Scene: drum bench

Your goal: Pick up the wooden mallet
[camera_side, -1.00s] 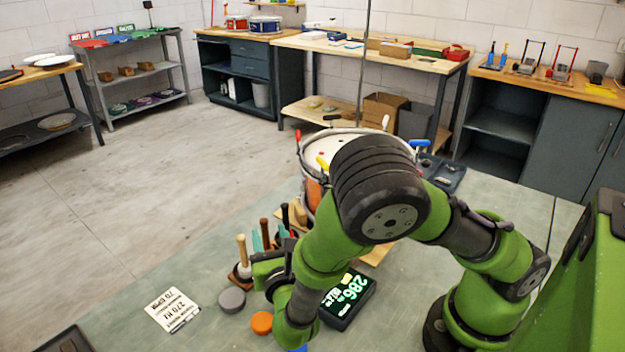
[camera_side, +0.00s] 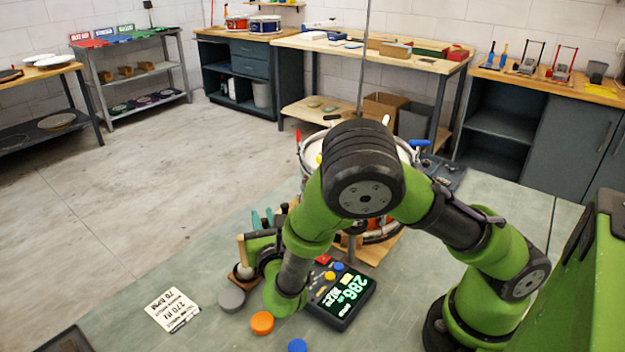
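The wooden mallet (camera_side: 241,250) stands upright at the left end of a small group of tools, with its pale wooden handle pointing up. Its lower end is by a brown wooden base (camera_side: 238,278). My gripper (camera_side: 250,246) comes in from the right, level with the handle, and its dark fingers are right beside the handle. Whether they touch or surround it is unclear from this side. The finger gap is hidden, and my wrist covers part of the tool group behind it.
Teal handles (camera_side: 257,220) rise just behind my gripper. A grey disc (camera_side: 231,299), an orange disc (camera_side: 262,322) and a blue disc (camera_side: 297,345) lie in front. A meter (camera_side: 341,298) sits to the right, a white card (camera_side: 172,309) to the left. A drum (camera_side: 308,155) stands behind my arm.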

